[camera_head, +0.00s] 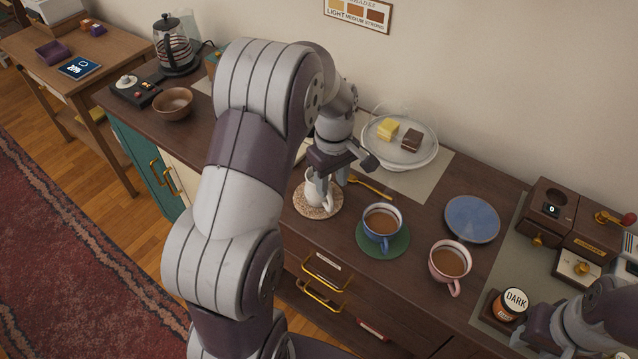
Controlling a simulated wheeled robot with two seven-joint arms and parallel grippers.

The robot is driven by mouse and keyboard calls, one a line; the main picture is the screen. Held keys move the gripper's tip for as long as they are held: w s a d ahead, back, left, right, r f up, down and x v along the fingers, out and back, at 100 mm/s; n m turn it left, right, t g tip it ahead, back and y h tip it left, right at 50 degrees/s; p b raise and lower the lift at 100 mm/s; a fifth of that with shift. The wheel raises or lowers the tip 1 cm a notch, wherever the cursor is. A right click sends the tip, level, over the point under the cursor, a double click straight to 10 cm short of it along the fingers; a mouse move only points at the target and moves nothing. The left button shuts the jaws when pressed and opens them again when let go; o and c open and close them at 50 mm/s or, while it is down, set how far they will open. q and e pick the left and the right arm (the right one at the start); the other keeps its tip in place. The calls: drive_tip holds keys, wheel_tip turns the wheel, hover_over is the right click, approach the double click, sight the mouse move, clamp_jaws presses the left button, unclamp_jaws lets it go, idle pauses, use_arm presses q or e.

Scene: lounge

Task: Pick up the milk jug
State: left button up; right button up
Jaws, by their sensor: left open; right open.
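A small white milk jug (316,194) stands on a round speckled coaster (305,208) on the dark wooden sideboard. My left gripper (338,176) is directly over and around the upper part of the jug, pointing down, with its jaws open. The gripper and wrist hide part of the jug, so I cannot tell whether the fingers touch it. My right arm shows at the lower right corner; its gripper (533,335) is partly cut off, low by the dark jar, and holds nothing that I can see.
A blue cup (382,224) on a green coaster (368,249) and a pink cup (450,262) stand right of the jug. A gold spoon (371,186) lies close behind. A cake plate (425,155), a blue plate (472,219) and a DARK jar (511,304) are nearby.

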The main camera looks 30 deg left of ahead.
sight(331, 197)
use_arm(q)
drive_tip(key=s+f, duration=0.1)
drive_tip(key=d+f, duration=0.1)
drive_tip(key=shift+s+f, duration=0.35)
drive_tip(key=shift+f, duration=0.05)
drive_tip(key=f, duration=0.4)
drive_tip(key=shift+w+a+f+p, duration=0.15)
drive_tip(key=shift+w+a+p, duration=0.15)
drive_tip(key=shift+w+p, duration=0.1)
drive_tip(key=shift+s, duration=0.15)
drive_tip(key=shift+s+d+r, duration=0.1)
drive_tip(key=shift+r, duration=0.1)
drive_tip(key=c, duration=0.3)
clamp_jaws()
